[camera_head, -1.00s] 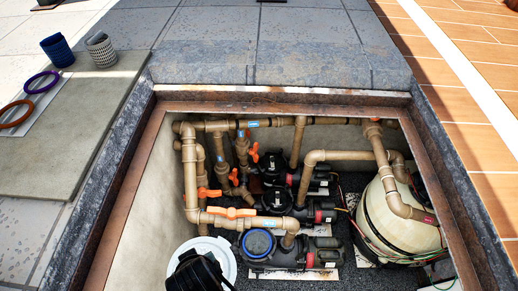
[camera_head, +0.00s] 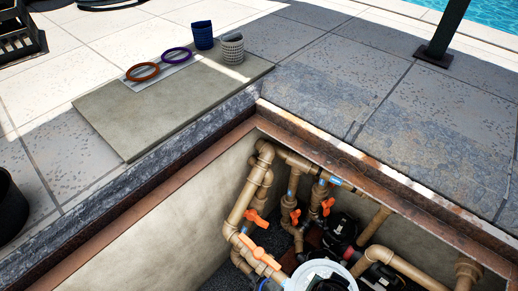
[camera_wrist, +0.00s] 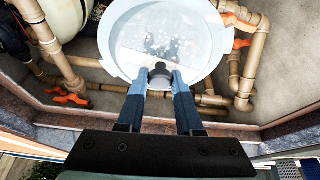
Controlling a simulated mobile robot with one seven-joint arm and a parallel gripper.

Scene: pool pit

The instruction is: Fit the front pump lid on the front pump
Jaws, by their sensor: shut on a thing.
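In the wrist view my gripper (camera_wrist: 160,78) is shut on the dark knob (camera_wrist: 160,70) of a round lid (camera_wrist: 118,40). The lid has a pale rim and a clear, speckled middle. In the head view the lid (camera_head: 299,273) shows at the bottom edge as a white disc over the pit, with a dark part of my gripper above it. The front pump is mostly hidden behind the lid and the frame edge; only a little blue shows beside the lid, and I cannot tell what it belongs to.
Tan pipes (camera_head: 240,205) with orange valve handles (camera_head: 259,251) fill the pit's left side. A dark rear pump (camera_head: 342,228) stands behind. A stone edge surrounds the pit.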

